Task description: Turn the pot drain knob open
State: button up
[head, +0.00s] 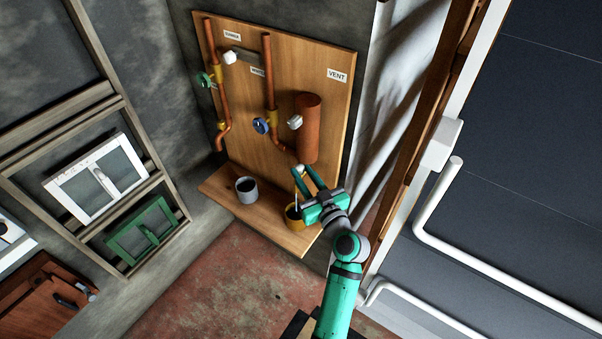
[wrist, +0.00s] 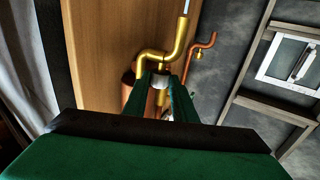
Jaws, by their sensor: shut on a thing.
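The pot is an upright copper cylinder (head: 308,135) on the wooden board. My gripper (head: 302,170) is below it. Its fingers are shut on the small white drain knob (head: 299,168), which shows between the fingertips in the wrist view (wrist: 160,82). A bent brass spout (wrist: 178,45) runs beside the knob. A thin pale blue strip, looking like a stream, extends from the spout's end (wrist: 186,7). In the head view, a similar strip runs toward the yellow cup (head: 292,217). The fingers partly hide the knob, so its exact angle is unclear.
A grey cup (head: 246,189) stands left on the shelf (head: 219,194). Above are a blue handwheel (head: 261,126), a green handwheel (head: 203,79), another white knob (head: 294,122) and copper pipes (head: 268,75). A white sheet (head: 393,90) hangs close on the right.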

jog(key=shift+w+d+f+n+g+y, duration=0.1)
jog(key=shift+d+n+g+y, duration=0.25)
jog(key=shift+y, duration=0.25)
jog(key=o, duration=1)
jog(key=shift+a, duration=0.1)
jog(key=shift+o, duration=0.2)
jog(key=v, duration=1)
jog(key=shift+s, duration=0.4)
